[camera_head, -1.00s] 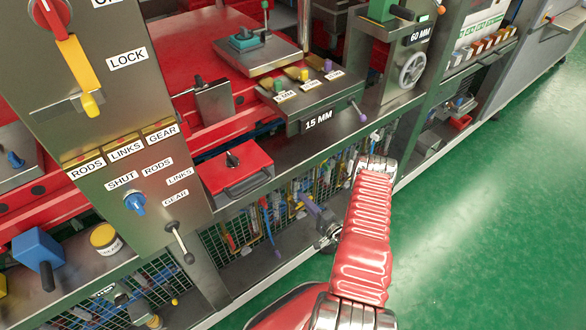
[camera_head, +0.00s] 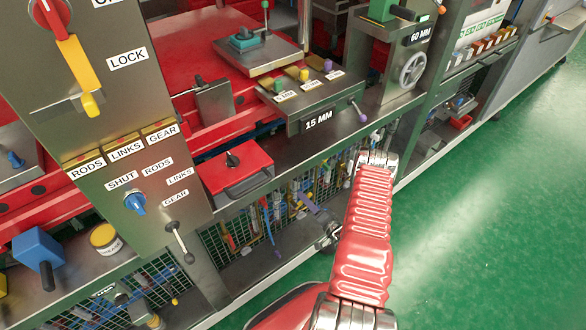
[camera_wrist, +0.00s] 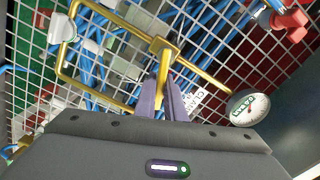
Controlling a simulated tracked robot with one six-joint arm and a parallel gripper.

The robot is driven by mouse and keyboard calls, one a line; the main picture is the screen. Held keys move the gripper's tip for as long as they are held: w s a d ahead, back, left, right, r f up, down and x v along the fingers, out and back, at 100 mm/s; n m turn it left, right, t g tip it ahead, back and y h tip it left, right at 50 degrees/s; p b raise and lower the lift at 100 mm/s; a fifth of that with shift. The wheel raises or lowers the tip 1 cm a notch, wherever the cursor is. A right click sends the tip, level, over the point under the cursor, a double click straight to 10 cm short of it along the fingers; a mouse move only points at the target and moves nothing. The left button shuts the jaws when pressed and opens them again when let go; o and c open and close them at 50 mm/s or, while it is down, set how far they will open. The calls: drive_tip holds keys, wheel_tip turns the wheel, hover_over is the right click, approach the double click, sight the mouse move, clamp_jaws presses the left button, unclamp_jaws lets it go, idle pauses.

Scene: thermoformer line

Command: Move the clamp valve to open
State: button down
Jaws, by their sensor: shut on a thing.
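In the wrist view, a yellow pipe (camera_wrist: 108,16) bends into a loop in front of a wire mesh. In the head view, my gripper (camera_head: 309,204) reaches into the lower bay under the bench, and the valve is too small to make out.
A round gauge (camera_wrist: 248,108) sits right of the lever, and a red valve handle (camera_wrist: 290,22) at upper right. Blue hoses run behind the mesh. In the head view, the bench edge (camera_head: 290,175) overhangs my gripper. The green floor (camera_head: 480,220) at right is clear.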

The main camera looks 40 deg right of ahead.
drive_tip(key=shift+a+r+n, duration=0.15)
drive_tip(key=shift+r+n, duration=0.05)
drive_tip(key=shift+n, duration=0.45)
drive_tip(key=shift+a+r+n, duration=0.15)
drive_tip(key=shift+r+n, duration=0.05)
drive_tip(key=shift+n, duration=0.45)
drive_tip(key=shift+a+r+n, duration=0.2)
drive_tip(key=shift+r+n, duration=0.05)
drive_tip(key=shift+n, duration=0.65)
drive_tip(key=shift+a+r+n, duration=0.2)
drive_tip(key=shift+r+n, duration=0.05)
drive_tip(key=shift+n, duration=0.65)
drive_tip(key=shift+a+r+n, duration=0.2)
drive_tip(key=shift+a+n, duration=0.1)
drive_tip(key=shift+n, duration=0.6)
drive_tip(key=shift+a+r+n, duration=0.15)
drive_tip(key=shift+a+n, duration=0.15)
drive_tip(key=shift+n, duration=0.6)
drive_tip(key=c, duration=1.8)
unclamp_jaws()
drive_tip(key=shift+o, duration=0.2)
